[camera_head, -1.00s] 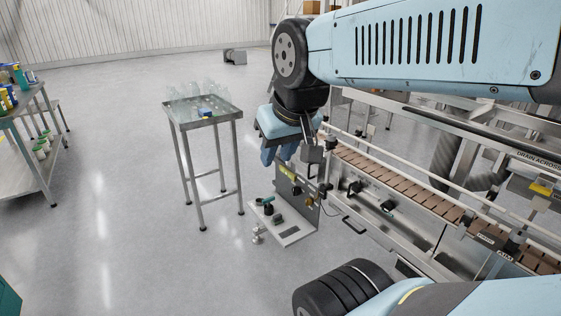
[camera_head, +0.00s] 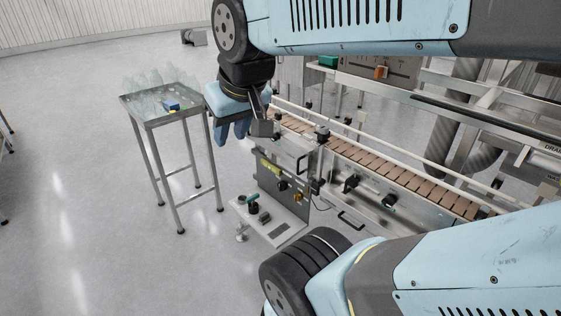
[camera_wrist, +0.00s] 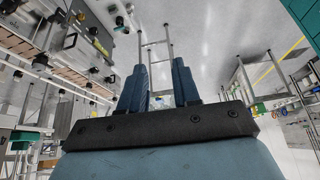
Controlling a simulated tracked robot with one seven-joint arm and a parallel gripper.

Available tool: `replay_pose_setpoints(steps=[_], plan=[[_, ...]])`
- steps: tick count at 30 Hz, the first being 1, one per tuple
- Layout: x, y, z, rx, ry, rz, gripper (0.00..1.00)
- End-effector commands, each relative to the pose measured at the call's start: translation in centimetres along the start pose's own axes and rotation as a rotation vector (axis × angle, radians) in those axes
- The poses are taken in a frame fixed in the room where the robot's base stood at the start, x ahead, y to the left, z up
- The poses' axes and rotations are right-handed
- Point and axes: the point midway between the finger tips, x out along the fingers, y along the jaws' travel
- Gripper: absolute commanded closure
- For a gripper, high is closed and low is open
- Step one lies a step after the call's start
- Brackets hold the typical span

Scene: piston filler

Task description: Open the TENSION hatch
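My gripper (camera_head: 232,130) hangs in the head view above and left of the conveyor's near end. In the wrist view its two blue fingers (camera_wrist: 160,85) stand apart with nothing between them. No TENSION lettering is readable. A grey metal cabinet (camera_head: 270,185) at the conveyor's end has a yellow label (camera_head: 268,166), dark knobs and a black bar handle (camera_head: 302,163) on a panel beside it. The label also shows in the wrist view (camera_wrist: 94,31), off to the left of the fingers. The gripper is apart from the handle. I cannot tell which panel is the hatch.
A metal table (camera_head: 160,122) with clear bottles and a blue item stands left of the gripper. A low shelf (camera_head: 272,222) with small dark parts juts from the cabinet. The brown-slatted conveyor (camera_head: 400,180) runs right. Open floor (camera_head: 80,200) lies at left.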

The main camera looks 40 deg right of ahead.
Motion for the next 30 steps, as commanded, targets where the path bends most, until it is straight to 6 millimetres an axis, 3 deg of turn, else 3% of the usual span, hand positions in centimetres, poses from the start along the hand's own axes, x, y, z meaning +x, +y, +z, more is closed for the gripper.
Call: replay_pose_setpoints(steps=[5, 11, 21, 30], plan=[[0.3, -0.1, -0.4, 0.008, 0.001, -0.008, 0.68], [2.9, -0.6, -3.4, 0.079, 0.017, -0.06, 0.68], [10.9, -0.8, -10.4, 0.319, 0.076, -0.138, 0.68], [19.2, 0.9, -14.7, 0.548, 0.133, -0.111, 0.68]])
